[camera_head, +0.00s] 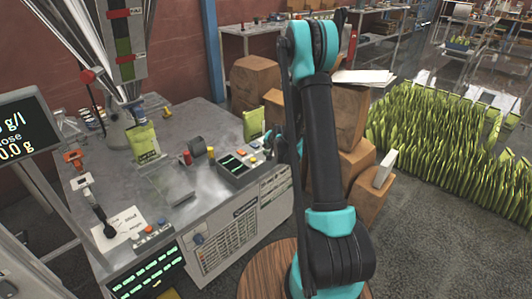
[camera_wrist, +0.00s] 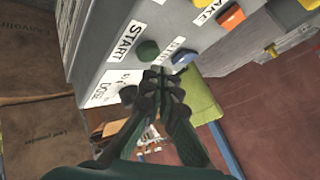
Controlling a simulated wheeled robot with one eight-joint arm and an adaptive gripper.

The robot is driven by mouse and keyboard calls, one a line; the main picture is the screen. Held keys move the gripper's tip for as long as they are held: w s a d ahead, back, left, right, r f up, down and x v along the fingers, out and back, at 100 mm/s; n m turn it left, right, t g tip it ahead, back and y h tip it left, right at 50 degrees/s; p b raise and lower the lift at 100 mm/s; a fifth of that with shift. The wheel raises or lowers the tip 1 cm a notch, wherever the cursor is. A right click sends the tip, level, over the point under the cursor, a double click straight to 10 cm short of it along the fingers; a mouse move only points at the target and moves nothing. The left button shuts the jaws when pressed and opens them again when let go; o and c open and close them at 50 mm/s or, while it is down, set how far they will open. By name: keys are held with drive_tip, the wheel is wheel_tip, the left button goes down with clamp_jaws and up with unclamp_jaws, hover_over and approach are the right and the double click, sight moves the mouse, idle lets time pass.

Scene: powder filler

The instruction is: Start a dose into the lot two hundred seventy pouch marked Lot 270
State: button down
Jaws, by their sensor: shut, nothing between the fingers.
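A green pouch (camera_head: 143,138) stands upright under the filler's spout, with a small label too small to read. A second green pouch (camera_head: 253,123) stands behind the control box (camera_head: 240,166); green material, likely this pouch, shows in the wrist view (camera_wrist: 203,97). In the wrist view a green button (camera_wrist: 147,51) sits beside the START label (camera_wrist: 124,42), and another green button (camera_wrist: 128,94) beside the DOSE label (camera_wrist: 103,92). My gripper (camera_wrist: 160,74) is shut and empty, its tips close to the panel near the green and blue buttons; contact cannot be told.
A display (camera_head: 22,128) at left reads a dose of 0.0 g. Cardboard boxes (camera_head: 350,115) stand behind my arm. Many green pouches (camera_head: 440,125) cover the floor at right.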

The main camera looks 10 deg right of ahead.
sight(267, 152)
drive_tip(key=shift+r, duration=0.1)
drive_tip(key=shift+r, duration=2.5)
drive_tip(key=shift+s, duration=0.15)
drive_tip(key=s+d+r+n+g, duration=0.1)
drive_tip(key=s+n, duration=0.1)
drive_tip(key=s, duration=1.1)
drive_tip(key=s+d+r+n+g+h, duration=0.1)
drive_tip(key=s+r+n+g, duration=0.1)
drive_tip(key=s, duration=1.2)
drive_tip(key=s+d+r+n+g+h, duration=0.1)
drive_tip(key=s+d+r+n, duration=0.1)
drive_tip(key=s, duration=1.1)
drive_tip(key=shift+s+n+g, duration=0.3)
drive_tip(key=shift+g, duration=0.1)
drive_tip(key=shift+a, duration=0.1)
idle(0.8)
